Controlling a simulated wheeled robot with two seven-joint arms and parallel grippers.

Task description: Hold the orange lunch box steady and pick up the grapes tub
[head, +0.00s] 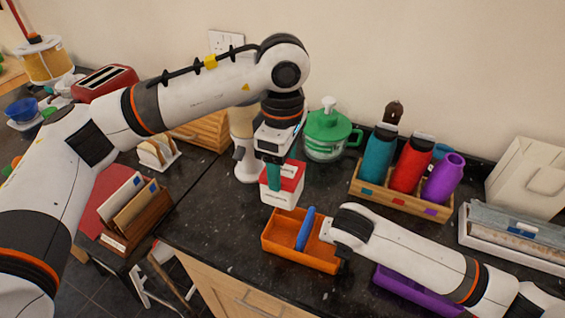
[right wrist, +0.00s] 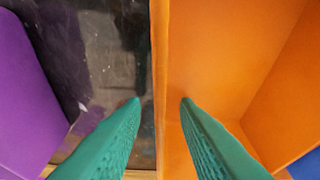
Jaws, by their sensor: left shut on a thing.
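The orange lunch box (head: 283,258) sits on the dark counter with a blue divider (head: 306,229) standing across it. My left gripper (head: 276,184) is shut on a small red-and-white tub (head: 285,198), which I take for the grapes tub; its lettering is too small to read. The tub is above and behind the lunch box's left part. My right gripper reaches the box's right end; its fingers are hidden in the head view. In the right wrist view my right gripper (right wrist: 160,102) is open, its teal fingers either side of the orange wall (right wrist: 162,60), with gaps visible.
A purple box (head: 415,291) lies just right of the lunch box. Behind are a green-lidded jug (head: 328,130) and a wooden crate (head: 400,203) of teal, red and purple bottles. A wooden holder (head: 140,216) stands left. Bare counter lies left of the lunch box.

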